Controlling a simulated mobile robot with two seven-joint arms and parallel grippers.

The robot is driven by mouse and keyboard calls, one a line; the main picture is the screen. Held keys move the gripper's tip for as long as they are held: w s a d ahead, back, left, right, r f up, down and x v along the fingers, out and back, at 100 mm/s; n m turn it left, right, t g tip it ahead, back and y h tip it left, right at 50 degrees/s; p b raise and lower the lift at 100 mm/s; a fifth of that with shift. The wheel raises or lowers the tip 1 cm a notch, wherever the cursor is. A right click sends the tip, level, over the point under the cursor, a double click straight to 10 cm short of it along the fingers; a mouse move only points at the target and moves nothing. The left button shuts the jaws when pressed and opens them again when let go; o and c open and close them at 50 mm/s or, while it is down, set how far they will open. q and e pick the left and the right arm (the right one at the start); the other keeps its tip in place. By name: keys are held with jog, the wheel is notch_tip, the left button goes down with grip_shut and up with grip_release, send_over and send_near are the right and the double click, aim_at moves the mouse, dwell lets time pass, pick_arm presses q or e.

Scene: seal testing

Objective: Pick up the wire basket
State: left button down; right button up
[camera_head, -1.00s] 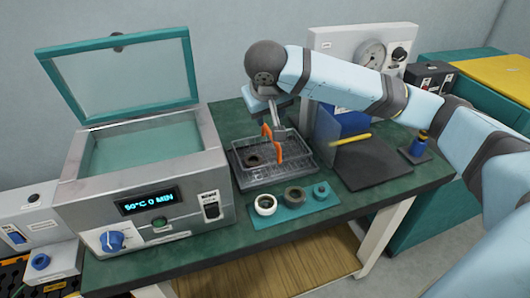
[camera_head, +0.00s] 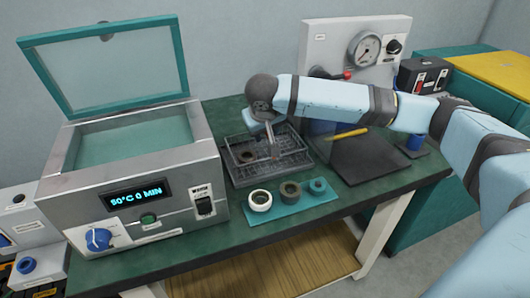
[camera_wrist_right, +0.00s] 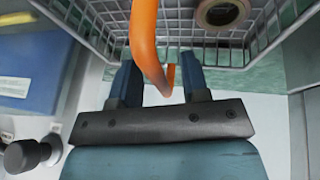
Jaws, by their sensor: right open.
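The grey wire basket (camera_head: 287,160) sits on the green bench, with a dark ring (camera_head: 246,156) inside it. In the right wrist view, the basket's wire side (camera_wrist_right: 245,55) and orange handle (camera_wrist_right: 145,45) are close, and a ring (camera_wrist_right: 220,12) shows inside. My right gripper (camera_head: 273,154) is down at the basket. In the wrist view its two open fingers (camera_wrist_right: 160,82) stand on either side of the handle, with gaps beside it. The handle is mostly hidden by the gripper in the head view. My left gripper is out of view.
The heated bath (camera_head: 150,192) stands left with its lid (camera_head: 105,65) raised. A teal mat (camera_head: 290,207) with three rings lies in front of the basket. A dark board (camera_head: 370,160) with a yellow-handled tool (camera_head: 348,134) is right. A gauge panel (camera_head: 330,45) stands behind.

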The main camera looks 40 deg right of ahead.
grip_shut()
jog(key=shift+r, duration=0.1)
notch_tip(320, 180, up, 20)
jog(key=p, duration=0.4)
jog(key=shift+p, duration=0.4)
dwell(0.4)
